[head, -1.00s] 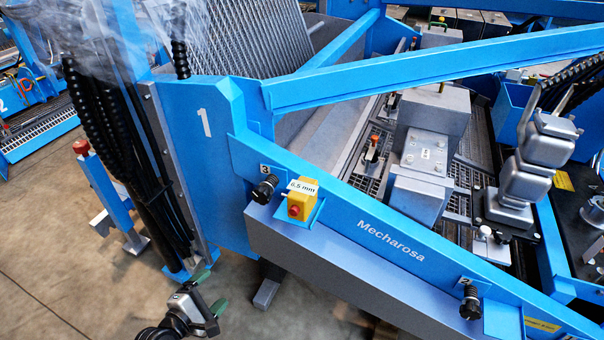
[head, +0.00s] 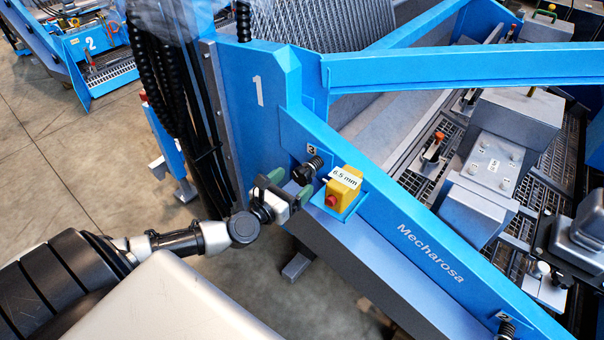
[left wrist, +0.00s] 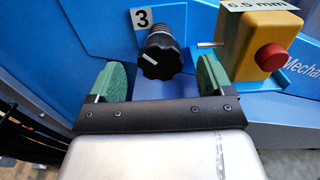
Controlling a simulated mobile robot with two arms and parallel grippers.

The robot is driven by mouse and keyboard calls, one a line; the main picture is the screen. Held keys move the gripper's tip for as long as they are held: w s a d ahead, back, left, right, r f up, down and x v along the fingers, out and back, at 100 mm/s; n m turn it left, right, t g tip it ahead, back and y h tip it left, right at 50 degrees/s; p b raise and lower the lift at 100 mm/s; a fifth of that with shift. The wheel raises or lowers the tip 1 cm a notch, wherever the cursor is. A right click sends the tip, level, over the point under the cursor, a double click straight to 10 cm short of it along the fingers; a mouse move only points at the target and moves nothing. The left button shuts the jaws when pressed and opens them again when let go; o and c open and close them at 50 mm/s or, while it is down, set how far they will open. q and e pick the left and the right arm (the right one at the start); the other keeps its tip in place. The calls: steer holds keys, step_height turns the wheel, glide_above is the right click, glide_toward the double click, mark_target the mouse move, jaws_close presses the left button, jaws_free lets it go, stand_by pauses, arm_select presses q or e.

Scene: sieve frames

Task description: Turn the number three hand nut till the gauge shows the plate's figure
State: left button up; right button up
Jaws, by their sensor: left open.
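The number three hand nut (head: 303,174) is a black ribbed knob on a threaded stem, on the blue frame below a small "3" plate (head: 314,150). In the left wrist view the nut (left wrist: 160,58) has a white line on its face. My left gripper (head: 289,188) is open, its green pads to either side of the nut; I cannot tell whether they touch it. The wrist view shows both pads (left wrist: 162,78) with gaps to the knob. A white plate reading "6.5 mm" (left wrist: 258,5) tops the yellow box. I cannot make out a gauge reading.
The yellow box (head: 345,186) with a red button (left wrist: 270,57) sits on a blue bracket just right of the nut, close to my right-hand finger. Another black hand nut (head: 506,329) is at the lower right. Black hoses (head: 165,90) hang left of the frame. Open floor lies left.

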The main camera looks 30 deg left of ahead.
mark_target(299, 177)
arm_select(q)
steer(key=shift+w+d, duration=0.15)
steer(key=shift+w, duration=1.8)
steer(key=c, duration=0.9)
